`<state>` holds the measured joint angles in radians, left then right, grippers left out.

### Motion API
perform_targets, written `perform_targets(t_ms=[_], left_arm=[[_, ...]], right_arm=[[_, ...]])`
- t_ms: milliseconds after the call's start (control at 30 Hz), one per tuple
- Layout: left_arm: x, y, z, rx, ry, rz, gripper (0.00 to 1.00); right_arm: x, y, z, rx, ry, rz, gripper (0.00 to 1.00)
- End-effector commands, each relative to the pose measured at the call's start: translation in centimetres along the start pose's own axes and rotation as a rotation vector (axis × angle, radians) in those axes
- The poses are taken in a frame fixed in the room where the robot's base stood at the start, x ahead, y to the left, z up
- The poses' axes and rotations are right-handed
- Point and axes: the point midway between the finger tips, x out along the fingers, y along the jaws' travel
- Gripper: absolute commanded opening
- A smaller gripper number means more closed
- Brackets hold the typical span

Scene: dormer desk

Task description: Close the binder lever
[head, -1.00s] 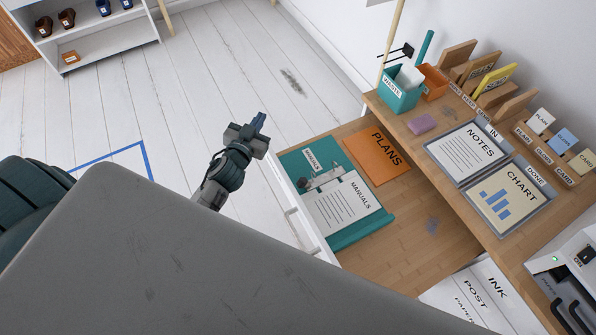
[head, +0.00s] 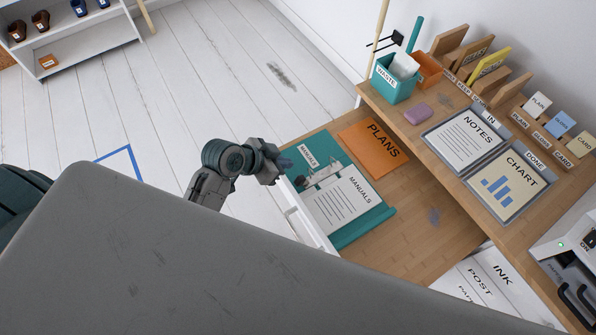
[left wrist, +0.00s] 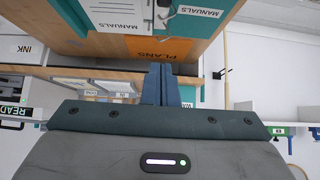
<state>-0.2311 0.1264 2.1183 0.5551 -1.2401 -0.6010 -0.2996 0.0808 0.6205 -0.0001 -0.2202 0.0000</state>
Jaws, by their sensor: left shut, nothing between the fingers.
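The teal binder (head: 366,228) lies open in the pulled-out drawer, with a white MANUALS sheet (head: 345,208) on its near part. Its metal lever mechanism (head: 319,176) sits along the upper left of the sheet; the lever's exact angle is too small to tell. My left gripper (head: 286,163) is shut and empty, at the binder's upper left edge by the drawer front, close to the mechanism. Whether it touches the binder is unclear. In the left wrist view the shut fingers (left wrist: 161,84) point toward the desk, and the binder (left wrist: 140,14) shows at the top. My right gripper is out of view.
An orange PLANS folder (head: 372,147) lies beside the binder in the drawer. The white drawer front (head: 305,222) stands between my arm and the binder. The desk top above holds NOTES (head: 465,142) and CHART (head: 505,188) trays and a teal waste bin (head: 393,82).

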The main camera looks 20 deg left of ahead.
Motion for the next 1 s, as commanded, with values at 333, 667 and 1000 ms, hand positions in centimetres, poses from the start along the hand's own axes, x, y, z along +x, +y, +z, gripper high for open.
perform_targets(t_ms=[333,667,1000], left_arm=[[0.3,0.0,0.0,-0.003,0.000,-0.001,0.00],[5.6,0.0,-0.2,-0.006,0.000,0.000,0.00],[10.3,-0.1,1.8,-0.003,-0.006,-0.003,0.00]], right_arm=[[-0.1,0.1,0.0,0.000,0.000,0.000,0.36],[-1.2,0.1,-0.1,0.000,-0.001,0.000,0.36],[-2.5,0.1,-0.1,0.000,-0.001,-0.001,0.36]])
